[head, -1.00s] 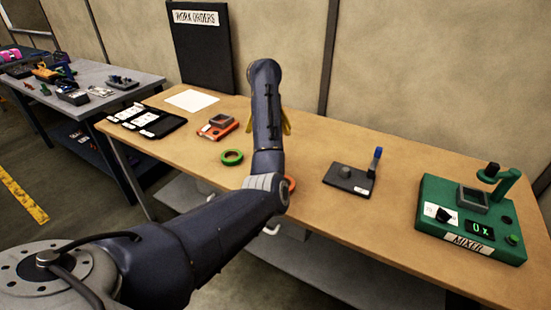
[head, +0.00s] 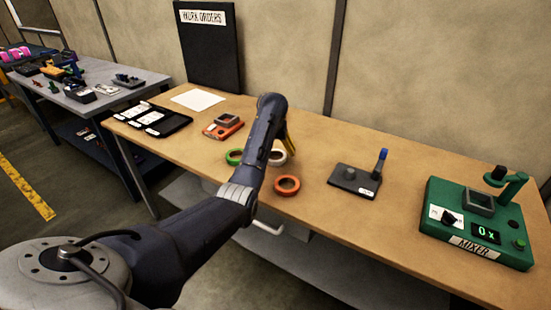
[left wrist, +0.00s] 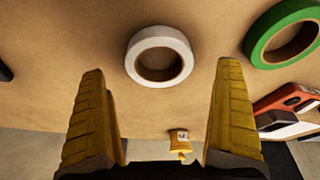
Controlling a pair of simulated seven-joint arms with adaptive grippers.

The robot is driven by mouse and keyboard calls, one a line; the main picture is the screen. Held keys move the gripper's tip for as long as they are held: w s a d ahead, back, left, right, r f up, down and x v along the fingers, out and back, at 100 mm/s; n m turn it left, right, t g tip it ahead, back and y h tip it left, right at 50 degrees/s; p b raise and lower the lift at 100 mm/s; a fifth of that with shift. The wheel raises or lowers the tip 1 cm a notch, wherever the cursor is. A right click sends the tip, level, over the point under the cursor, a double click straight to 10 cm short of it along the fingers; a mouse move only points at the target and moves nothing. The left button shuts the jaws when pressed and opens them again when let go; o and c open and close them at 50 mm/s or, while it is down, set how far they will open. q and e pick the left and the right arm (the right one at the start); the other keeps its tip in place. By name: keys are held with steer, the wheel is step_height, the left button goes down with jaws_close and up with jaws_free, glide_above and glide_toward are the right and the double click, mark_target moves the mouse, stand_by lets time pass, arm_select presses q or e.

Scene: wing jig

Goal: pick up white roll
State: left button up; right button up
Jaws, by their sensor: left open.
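The white roll (head: 282,158) lies flat on the wooden table, partly hidden behind my left forearm and gripper in the head view. In the left wrist view the white roll (left wrist: 135,57) shows whole, as a ring with a dark hole. It is beyond the fingertips, roughly centred between them. My left gripper (head: 291,143) is above the table by the roll, its yellow fingers pointing down. In the left wrist view the left gripper (left wrist: 160,66) has its fingers wide apart with nothing between them. My right gripper is not in view.
A green roll (head: 229,157) lies left of the white one, an orange roll (head: 287,191) in front. An orange device (head: 222,127), a dark stand (head: 352,181) and a green mixer (head: 473,228) stand nearby. The left wrist view shows a small labelled yellow-orange item (left wrist: 180,136).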

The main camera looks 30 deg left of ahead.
mark_target(275, 155)
arm_select(q)
steer(key=shift+x, duration=1.95)
steer(key=shift+s+d, duration=0.1)
steer(key=c, duration=1.3)
